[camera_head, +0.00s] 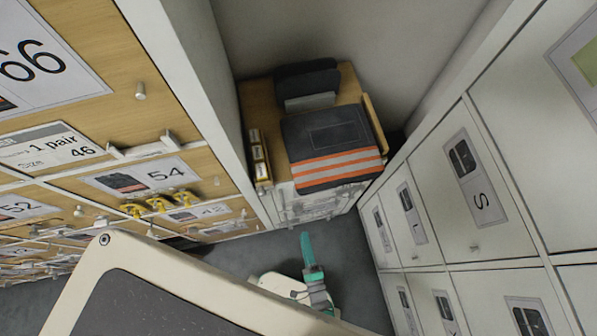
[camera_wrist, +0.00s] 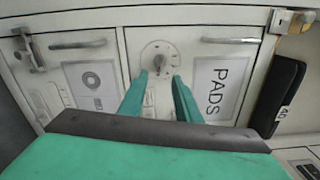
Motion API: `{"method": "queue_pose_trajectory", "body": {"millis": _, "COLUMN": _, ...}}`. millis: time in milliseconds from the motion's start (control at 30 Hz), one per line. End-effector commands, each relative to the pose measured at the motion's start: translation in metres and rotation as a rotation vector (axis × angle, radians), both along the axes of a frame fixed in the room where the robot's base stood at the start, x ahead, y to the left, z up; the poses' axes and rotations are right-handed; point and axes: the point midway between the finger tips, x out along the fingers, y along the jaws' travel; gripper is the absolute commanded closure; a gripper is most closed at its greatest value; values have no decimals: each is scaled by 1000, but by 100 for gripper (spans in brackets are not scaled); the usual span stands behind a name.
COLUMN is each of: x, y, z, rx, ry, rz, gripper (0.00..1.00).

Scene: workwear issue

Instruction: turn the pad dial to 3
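The pad dial (camera_wrist: 157,61) shows in the wrist view, a round white disc with marks around its edge and a knob in the middle. Nothing shows between the fingers. Whether the tips touch the dial and which number it points to I cannot tell. In the head view my gripper (camera_head: 307,250) points toward the low white cabinet (camera_head: 318,206); the dial is not discernible there.
Bar handles (camera_wrist: 229,40) sit on both drawer fronts. A latch (camera_wrist: 28,50) is at upper left and a dark object marked 40 (camera_wrist: 278,95) at right. Folded dark clothing with orange stripes (camera_head: 335,150) lies on the cabinet. Wooden drawers (camera_head: 150,177) and white lockers (camera_head: 480,190) flank it.

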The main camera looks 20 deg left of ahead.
Motion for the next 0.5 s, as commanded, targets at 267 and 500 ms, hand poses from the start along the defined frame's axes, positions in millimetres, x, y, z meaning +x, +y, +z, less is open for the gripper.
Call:
{"method": "queue_pose_trajectory", "body": {"millis": 267, "x": 29, "y": 21, "z": 0, "rx": 6, "ry": 0, "rz": 1, "gripper": 70}}
{"method": "queue_pose_trajectory", "body": {"millis": 500, "x": 64, "y": 40, "z": 0, "rx": 3, "ry": 1, "rz": -9, "gripper": 70}}
